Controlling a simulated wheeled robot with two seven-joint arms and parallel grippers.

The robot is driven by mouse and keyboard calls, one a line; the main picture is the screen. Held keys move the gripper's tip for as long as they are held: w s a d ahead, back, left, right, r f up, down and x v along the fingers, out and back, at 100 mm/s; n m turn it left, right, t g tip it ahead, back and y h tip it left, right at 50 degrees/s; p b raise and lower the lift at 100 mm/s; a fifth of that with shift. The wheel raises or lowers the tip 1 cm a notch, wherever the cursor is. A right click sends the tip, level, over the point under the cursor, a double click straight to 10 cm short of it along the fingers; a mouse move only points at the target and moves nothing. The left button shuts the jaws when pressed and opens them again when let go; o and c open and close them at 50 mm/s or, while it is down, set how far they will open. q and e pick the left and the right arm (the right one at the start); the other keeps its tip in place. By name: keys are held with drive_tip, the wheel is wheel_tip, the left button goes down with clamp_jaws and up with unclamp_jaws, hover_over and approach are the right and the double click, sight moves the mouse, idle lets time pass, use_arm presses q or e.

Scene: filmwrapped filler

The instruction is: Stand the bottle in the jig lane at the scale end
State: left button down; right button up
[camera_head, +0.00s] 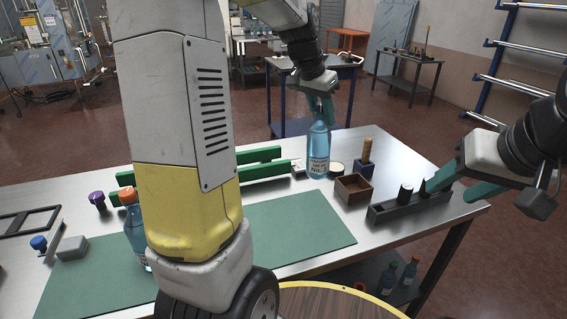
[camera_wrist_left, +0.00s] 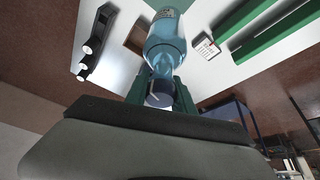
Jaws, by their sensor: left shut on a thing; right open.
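A clear blue bottle (camera_head: 318,158) with a white label hangs upright under my left gripper (camera_head: 319,108), which is shut on its neck. I cannot tell whether its base touches the table. The left wrist view shows the bottle (camera_wrist_left: 166,45) between the fingers (camera_wrist_left: 160,92), cap towards the camera. The jig's green rails (camera_head: 262,171) lie behind the mat, partly hidden by my left arm. A small pale device (camera_head: 298,168), perhaps the scale, sits at their right end, left of the bottle; it also shows in the wrist view (camera_wrist_left: 206,48). My right gripper (camera_head: 452,188) is open and empty at the table's right edge.
Right of the bottle are a wooden box (camera_head: 353,190), a dark block with a wooden handle (camera_head: 364,165) and a black rack (camera_head: 405,206). An orange-capped bottle (camera_head: 134,232) stands left, partly behind my arm. The green mat (camera_head: 300,228) has clear room.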

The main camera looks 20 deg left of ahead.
use_arm(q)
drive_tip(key=w+a+n+y, duration=0.15)
drive_tip(key=w+a, duration=0.35)
drive_tip(key=a, duration=0.5)
drive_tip(key=w+a+n+y, duration=0.1)
drive_tip(key=w+a+n, duration=0.3)
drive_tip(key=a, duration=0.6)
wheel_tip(320, 180, down, 9)
drive_tip(key=w+m, duration=0.1)
drive_tip(key=shift+r+t, duration=0.2)
drive_tip(key=shift+t, duration=0.2)
drive_tip(key=shift+d+f+m+h, duration=0.1)
drive_tip(key=shift+m+h, duration=0.15)
drive_tip(key=c, duration=1.1)
unclamp_jaws()
drive_tip(key=shift+f, duration=0.1)
